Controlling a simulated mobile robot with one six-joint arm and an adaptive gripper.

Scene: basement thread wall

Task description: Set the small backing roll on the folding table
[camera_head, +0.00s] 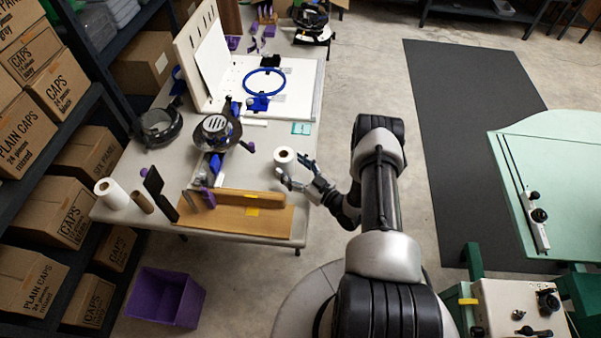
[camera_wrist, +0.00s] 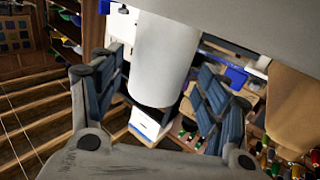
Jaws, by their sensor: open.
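A small white roll (camera_head: 285,161), which looks like the backing roll, stands upright near the right edge of the folding table (camera_head: 232,168). My gripper (camera_head: 294,172) is open at that edge, with its fingers beside the roll. In the wrist view the roll (camera_wrist: 163,60) lies between the two spread blue-grey fingers (camera_wrist: 164,80), with gaps on both sides. The roll's far end meets the pale table surface (camera_wrist: 245,25) in that view. A second white roll (camera_head: 112,193) stands at the table's left corner.
A brown wooden board (camera_head: 240,216) lies along the table's near edge. A mask-like device (camera_head: 217,130) and a blue hoop (camera_head: 265,82) stand farther back. A purple bin (camera_head: 166,297) is on the floor. Boxed shelves (camera_head: 55,150) line the left.

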